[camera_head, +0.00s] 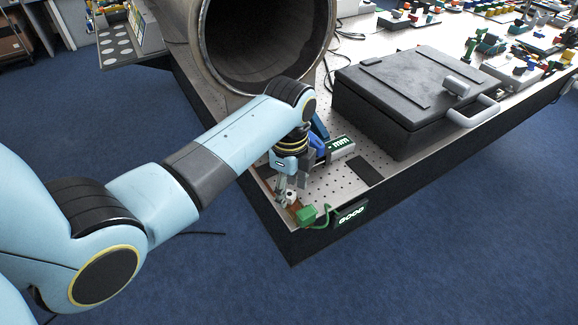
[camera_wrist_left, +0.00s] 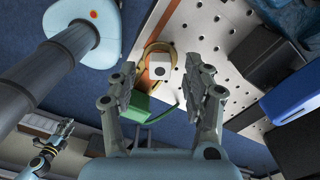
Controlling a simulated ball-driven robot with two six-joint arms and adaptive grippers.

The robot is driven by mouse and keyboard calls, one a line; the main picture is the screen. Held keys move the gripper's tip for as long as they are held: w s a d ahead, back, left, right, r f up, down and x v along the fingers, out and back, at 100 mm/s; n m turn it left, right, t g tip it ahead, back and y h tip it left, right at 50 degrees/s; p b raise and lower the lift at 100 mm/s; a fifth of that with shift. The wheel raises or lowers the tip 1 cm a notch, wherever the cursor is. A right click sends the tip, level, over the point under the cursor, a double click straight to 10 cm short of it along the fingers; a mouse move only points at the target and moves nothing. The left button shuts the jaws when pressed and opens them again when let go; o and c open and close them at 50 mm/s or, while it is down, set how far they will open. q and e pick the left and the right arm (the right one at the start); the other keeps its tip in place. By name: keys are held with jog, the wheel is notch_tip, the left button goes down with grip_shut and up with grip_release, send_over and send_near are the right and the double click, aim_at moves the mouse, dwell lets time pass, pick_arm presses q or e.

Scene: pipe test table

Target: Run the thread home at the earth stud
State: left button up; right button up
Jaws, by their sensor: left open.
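My left gripper (camera_head: 284,192) points down over the near corner of the test table. In the left wrist view its two fingers (camera_wrist_left: 167,82) stand apart, open. Between them, further down, is a small white block with a dark round centre (camera_wrist_left: 160,67), probably at the earth stud. It also shows in the head view (camera_head: 291,196), close under the fingertips. A green clamp-like block (camera_head: 306,215) sits beside it with a green cable; it also shows in the wrist view (camera_wrist_left: 141,107). I cannot see the thread clearly. My right gripper (camera_wrist_left: 62,130) shows small at the wrist view's lower left.
A large pipe (camera_head: 262,85) lies on the perforated table (camera_head: 318,183) behind my gripper. A black lidded case (camera_head: 412,90) stands to the right. A blue tool and a green-white box (camera_head: 341,146) are close to the gripper. A "GOOD" sign (camera_head: 351,214) is at the front edge.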

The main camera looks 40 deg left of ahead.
pick_arm(q)
notch_tip(320, 180, up, 12)
jog(key=shift+f, duration=0.25)
